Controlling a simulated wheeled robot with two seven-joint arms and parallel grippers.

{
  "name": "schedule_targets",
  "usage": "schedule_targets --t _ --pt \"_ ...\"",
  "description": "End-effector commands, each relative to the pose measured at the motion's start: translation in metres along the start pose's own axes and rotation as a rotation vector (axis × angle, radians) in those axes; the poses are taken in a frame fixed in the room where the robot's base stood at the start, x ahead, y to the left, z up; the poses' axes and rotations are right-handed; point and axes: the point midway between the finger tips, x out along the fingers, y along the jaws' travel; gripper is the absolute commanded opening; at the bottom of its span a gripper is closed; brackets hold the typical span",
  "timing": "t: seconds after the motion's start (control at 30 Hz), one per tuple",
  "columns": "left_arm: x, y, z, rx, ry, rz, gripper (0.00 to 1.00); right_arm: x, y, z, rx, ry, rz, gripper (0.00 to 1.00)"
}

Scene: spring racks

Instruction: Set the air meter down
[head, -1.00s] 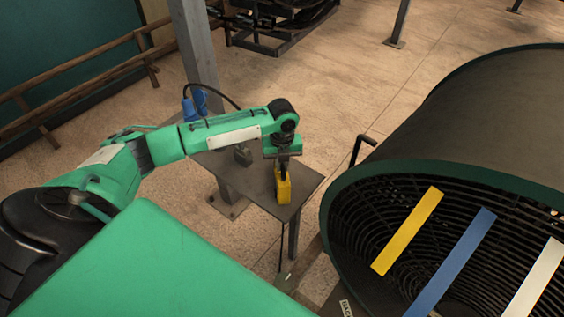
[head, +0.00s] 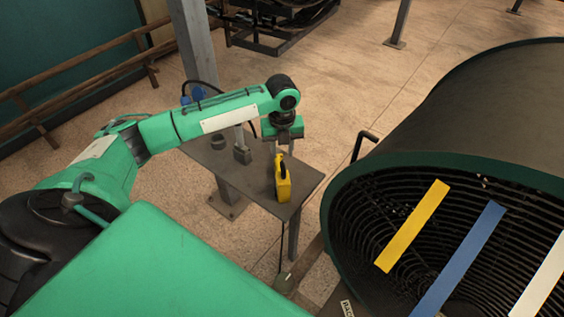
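The air meter (head: 283,186) is a yellow device with a dark handle. It stands upright on the small dark table (head: 226,178), near the table's right end. My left gripper (head: 288,150) is directly above it, pointing down. Its two fingers show apart, with the top of the meter just below them, and it looks open and clear of the meter. My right gripper is not in the view.
A padlock-shaped grey object (head: 242,153) and a small dark knob (head: 217,141) are on the table. A grey post (head: 192,45) rises behind it. A large dark drum (head: 480,120) with yellow, blue and white strips fills the right side.

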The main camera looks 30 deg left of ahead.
Motion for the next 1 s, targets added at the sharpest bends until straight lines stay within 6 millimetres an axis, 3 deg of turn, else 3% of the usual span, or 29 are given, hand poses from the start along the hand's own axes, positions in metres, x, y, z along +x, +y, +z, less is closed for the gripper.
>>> schedule_targets --t 0.2,0.4,1.0 --pt "-0.041 0.000 0.001 0.000 -0.003 -0.002 0.33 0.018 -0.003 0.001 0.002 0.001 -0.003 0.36" --pt "-0.062 0.000 0.000 -0.001 -0.001 0.000 0.33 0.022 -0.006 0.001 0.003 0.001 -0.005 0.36" --pt "-0.066 0.000 0.000 -0.001 0.000 0.000 0.33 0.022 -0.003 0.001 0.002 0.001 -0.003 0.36"
